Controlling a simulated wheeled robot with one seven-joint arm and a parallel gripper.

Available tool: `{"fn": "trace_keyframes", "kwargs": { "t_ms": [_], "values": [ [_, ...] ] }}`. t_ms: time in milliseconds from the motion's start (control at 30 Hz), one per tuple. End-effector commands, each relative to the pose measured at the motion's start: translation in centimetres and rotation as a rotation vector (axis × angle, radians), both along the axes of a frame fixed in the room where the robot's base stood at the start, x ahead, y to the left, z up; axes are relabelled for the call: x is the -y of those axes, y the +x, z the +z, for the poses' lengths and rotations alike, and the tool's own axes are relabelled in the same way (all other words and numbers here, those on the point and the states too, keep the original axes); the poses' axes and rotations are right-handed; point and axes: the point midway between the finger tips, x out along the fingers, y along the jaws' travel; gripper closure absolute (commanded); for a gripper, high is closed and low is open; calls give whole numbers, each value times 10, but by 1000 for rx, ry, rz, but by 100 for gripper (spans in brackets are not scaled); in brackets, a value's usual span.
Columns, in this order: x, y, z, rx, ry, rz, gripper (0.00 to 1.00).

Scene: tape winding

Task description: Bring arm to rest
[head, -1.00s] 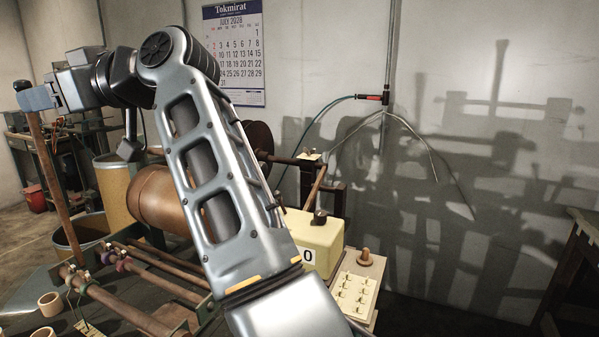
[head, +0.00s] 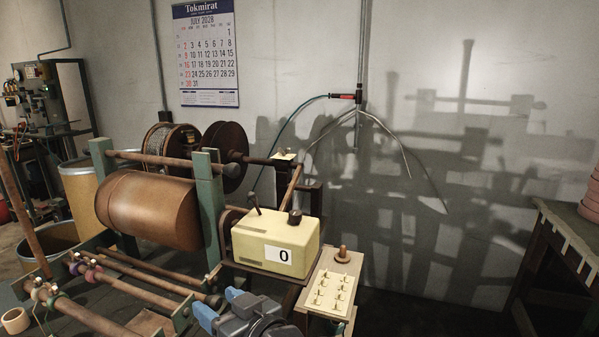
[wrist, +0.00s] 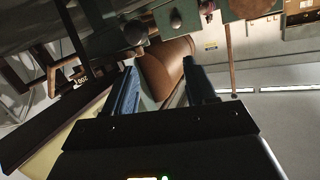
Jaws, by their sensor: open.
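My gripper (head: 218,307) is at the bottom of the head view, low in front of the winding machine and left of the cream counter box (head: 276,243). Its blue fingers are apart with nothing between them. In the wrist view my gripper (wrist: 163,82) shows two spread fingers, with the copper-brown drum (wrist: 165,65) seen beyond the gap. In the head view the drum (head: 148,208) sits between green posts. The rest of my arm is mostly out of view.
A cream panel with hooks (head: 333,287) stands right of the counter box, which reads 0. Several rollers (head: 130,291) run along the machine's front. A wooden table (head: 570,236) is at the far right. Open floor lies between it and the hook panel.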

Motion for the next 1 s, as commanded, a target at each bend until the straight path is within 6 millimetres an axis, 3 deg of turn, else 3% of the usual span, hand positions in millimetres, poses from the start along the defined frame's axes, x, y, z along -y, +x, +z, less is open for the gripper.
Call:
{"fn": "trace_keyframes", "kwargs": {
  "t_ms": [33, 200, 500, 733, 1000],
  "values": [
    [22, -12, -21, -17, -2, -43, 44],
    [86, -50, -69, -41, -10, -180, 44],
    [189, -142, -119, -63, -34, -399, 44],
    [253, -222, -126, -62, -65, -542, 44],
    [308, -317, -102, -48, -109, -676, 44]
  ]
}}
